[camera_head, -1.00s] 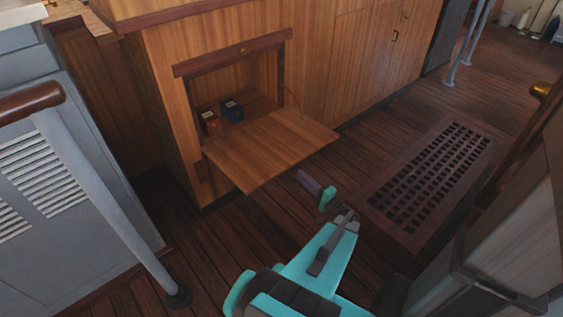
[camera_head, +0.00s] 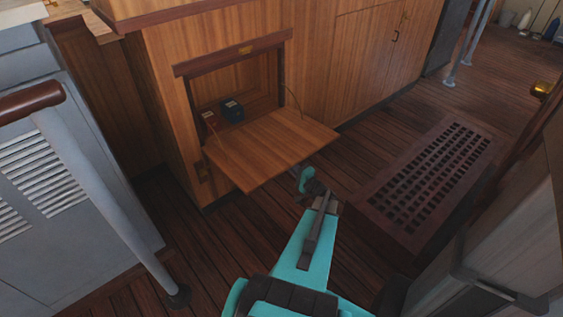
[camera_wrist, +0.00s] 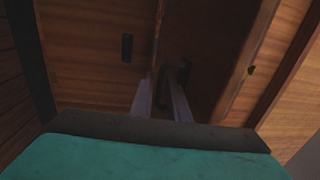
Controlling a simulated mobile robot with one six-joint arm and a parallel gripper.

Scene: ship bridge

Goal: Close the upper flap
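The upper flap (camera_head: 270,148) is a wooden panel hinged at its lower edge. It hangs open, roughly level, in front of a cabinet opening. My gripper (camera_head: 305,180) is below and beside the flap's outer right corner; the flap seems to hide its fingertips. In the wrist view, two grey fingers (camera_wrist: 162,98) show with a narrow gap and nothing clearly between them. Wood surfaces fill that view close ahead; whether the fingers touch the flap I cannot tell.
A dark blue box (camera_head: 232,110) and a red box (camera_head: 209,118) stand inside the opening. A floor grating (camera_head: 430,180) lies to the right. A grey railing (camera_head: 105,200) stands at left. The plank floor in front of the cabinet is clear.

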